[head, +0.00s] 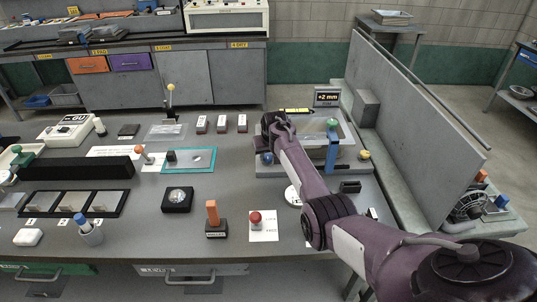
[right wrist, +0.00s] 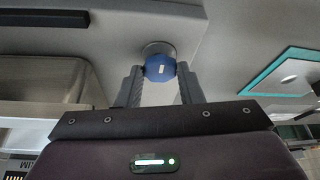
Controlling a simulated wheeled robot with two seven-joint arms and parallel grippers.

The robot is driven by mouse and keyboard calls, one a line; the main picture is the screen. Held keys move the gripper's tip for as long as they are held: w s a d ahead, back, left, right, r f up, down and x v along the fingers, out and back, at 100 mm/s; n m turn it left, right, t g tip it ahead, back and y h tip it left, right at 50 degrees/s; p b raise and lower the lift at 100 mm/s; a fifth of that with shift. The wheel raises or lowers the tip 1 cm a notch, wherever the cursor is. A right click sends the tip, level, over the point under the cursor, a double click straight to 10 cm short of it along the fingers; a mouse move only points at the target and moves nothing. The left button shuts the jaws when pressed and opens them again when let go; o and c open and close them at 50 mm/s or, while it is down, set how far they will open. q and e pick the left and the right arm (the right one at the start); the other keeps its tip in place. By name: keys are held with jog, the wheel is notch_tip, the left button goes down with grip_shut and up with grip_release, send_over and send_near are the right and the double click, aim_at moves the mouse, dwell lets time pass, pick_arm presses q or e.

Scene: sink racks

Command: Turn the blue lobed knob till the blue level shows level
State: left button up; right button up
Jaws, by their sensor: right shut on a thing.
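The blue lobed knob (head: 267,158) sits at the left front corner of the grey tray-like unit (head: 290,168). In the right wrist view the blue knob (right wrist: 160,67) lies between the two fingertips of my right gripper (right wrist: 160,82), which is shut on it. In the head view my right gripper (head: 267,147) is above the knob, partly hidden by its own wrist. A blue upright bar (head: 331,152) stands at the unit's front; I cannot tell whether it is the level. A small display (head: 327,97) behind reads "+2 mm". My left gripper is not in view.
A green knob (head: 332,123) and a yellow knob (head: 364,155) are on the same unit. A tall grey panel (head: 415,110) stands to its right. A teal-edged mat (head: 200,158) lies to the left, and a red-topped knob (head: 255,217) stands in front.

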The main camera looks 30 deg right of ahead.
jog(key=shift+m, duration=0.4)
jog(key=shift+w+a+m+g+h, duration=0.15)
jog(key=shift+m+g+h, duration=0.3)
jog(key=shift+m, duration=0.55)
jog(key=m+h+b, duration=0.1)
jog(key=m, duration=0.1)
jog(key=shift+a+f+m+b, duration=0.1)
jog(key=shift+f+m+b, duration=0.05)
jog(key=shift+m+b, duration=0.2)
jog(key=m+g+b, duration=0.1)
jog(key=m+b, duration=0.1)
jog(key=b, duration=0.2)
jog(key=m+g+h+b, duration=0.1)
jog(key=m+b, duration=0.1)
jog(key=b, duration=0.2)
jog(key=m+g+b, duration=0.1)
jog(key=m+b, duration=0.2)
jog(key=b, duration=0.1)
jog(key=shift+w+f+b, duration=0.1)
jog(key=shift+w+b, duration=0.2)
jog(key=shift+b, duration=0.1)
jog(key=shift+r+m+b, duration=0.2)
jog(key=shift+m+b, duration=0.25)
jog(key=shift+b, duration=0.4)
jog(key=shift+r, duration=0.1)
jog(key=o, duration=1)
jog(key=shift+c, duration=0.2)
